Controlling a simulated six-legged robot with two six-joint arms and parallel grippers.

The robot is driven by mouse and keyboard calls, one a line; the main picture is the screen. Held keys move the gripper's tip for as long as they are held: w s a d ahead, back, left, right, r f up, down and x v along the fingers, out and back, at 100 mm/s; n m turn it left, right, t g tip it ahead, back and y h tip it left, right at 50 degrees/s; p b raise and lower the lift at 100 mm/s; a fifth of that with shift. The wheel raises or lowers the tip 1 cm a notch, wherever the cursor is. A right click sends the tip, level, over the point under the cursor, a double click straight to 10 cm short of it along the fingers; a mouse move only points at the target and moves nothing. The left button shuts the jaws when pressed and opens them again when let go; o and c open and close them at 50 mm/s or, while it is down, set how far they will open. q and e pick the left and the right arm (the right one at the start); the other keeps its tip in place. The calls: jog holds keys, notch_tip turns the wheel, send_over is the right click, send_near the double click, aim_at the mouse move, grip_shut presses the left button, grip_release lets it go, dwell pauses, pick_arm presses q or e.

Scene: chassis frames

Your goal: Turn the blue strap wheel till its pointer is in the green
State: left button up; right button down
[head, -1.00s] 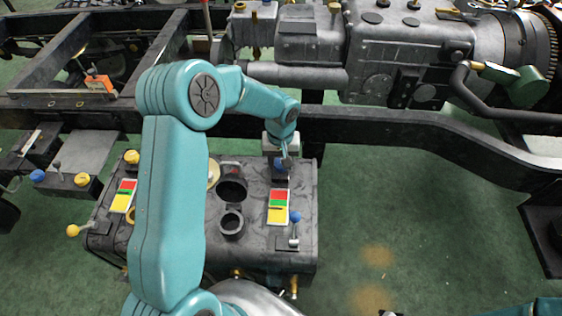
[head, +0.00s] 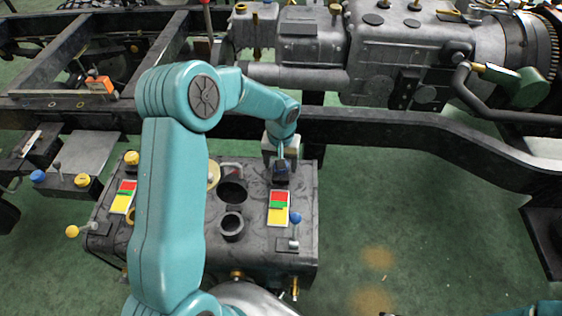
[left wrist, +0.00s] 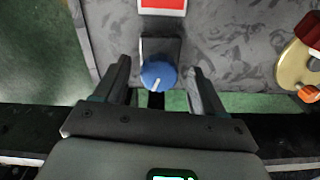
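The blue strap wheel (left wrist: 158,75) is a round knob with a white line on its face, on a dark mount on the tank top. My left gripper (left wrist: 157,68) is open, one finger on each side of the wheel, with gaps that look clear. In the head view my left gripper (head: 281,165) points down at the tank's back edge and mostly hides the wheel. A red, green and yellow strip (head: 278,207) lies in front of it; I cannot make out where its pointer stands. Of my right arm, only bits show at the bottom edge, and its fingers cannot be read.
The dark tank (head: 255,250) has a blue-tipped lever (head: 295,218), two round openings and a second colour strip (head: 122,197). A chassis rail (head: 400,127) runs just behind it. A yellow and red part (left wrist: 297,65) lies right of my left gripper. Green floor is free at right.

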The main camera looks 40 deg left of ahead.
pick_arm(q)
notch_tip(320, 180, up, 16)
jog(key=p, duration=0.1)
jog(key=shift+r+p, duration=0.2)
jog(key=shift+p, duration=0.2)
jog(key=shift+s, duration=0.1)
dwell(0.5)
